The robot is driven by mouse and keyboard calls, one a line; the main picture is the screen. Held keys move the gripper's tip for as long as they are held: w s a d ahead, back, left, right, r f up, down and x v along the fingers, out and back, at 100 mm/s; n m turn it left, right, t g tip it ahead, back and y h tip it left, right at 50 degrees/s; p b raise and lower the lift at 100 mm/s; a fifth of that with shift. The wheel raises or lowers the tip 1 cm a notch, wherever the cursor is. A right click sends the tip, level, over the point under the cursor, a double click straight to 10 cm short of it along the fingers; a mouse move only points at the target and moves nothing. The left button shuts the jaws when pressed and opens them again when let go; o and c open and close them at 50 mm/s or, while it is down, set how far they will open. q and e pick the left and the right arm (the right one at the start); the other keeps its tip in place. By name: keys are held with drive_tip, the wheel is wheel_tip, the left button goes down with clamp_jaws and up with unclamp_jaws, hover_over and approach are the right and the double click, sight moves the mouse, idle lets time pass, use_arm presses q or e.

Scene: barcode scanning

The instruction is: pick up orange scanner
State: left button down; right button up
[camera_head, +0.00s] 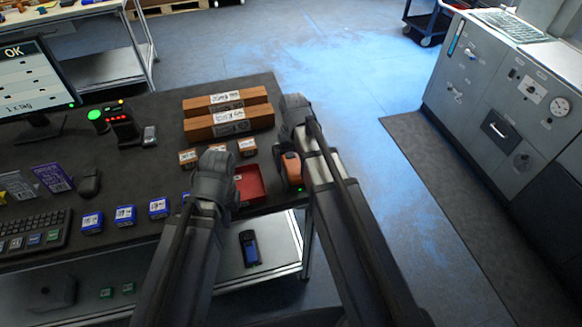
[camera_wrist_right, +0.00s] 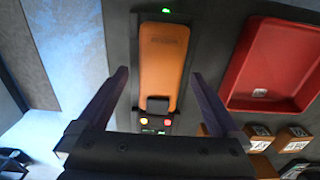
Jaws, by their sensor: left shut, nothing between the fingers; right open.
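The orange scanner (camera_head: 291,169) lies at the right edge of the dark table, right of a red tray. In the right wrist view the orange scanner (camera_wrist_right: 163,68) lies in a dark cradle with a green light at its top end. My right gripper (camera_wrist_right: 158,92) is open, with one finger on each side of the scanner's lower part. I cannot tell whether the fingers touch it. My left gripper (camera_head: 213,170) is shut and empty, above the table just left of the red tray; its fingertips are hard to make out.
The red tray (camera_head: 250,185) sits between my two arms; it is also in the right wrist view (camera_wrist_right: 282,62). Small brown boxes (camera_head: 247,147) and long brown boxes (camera_head: 230,120) stand behind it. Several blue boxes (camera_head: 158,207) line the front. A monitor (camera_head: 35,78) stands left.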

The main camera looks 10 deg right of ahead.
drive_tip(key=shift+f, duration=0.45)
drive_tip(key=shift+r, duration=0.1)
drive_tip(key=shift+c, duration=0.2)
clamp_jaws()
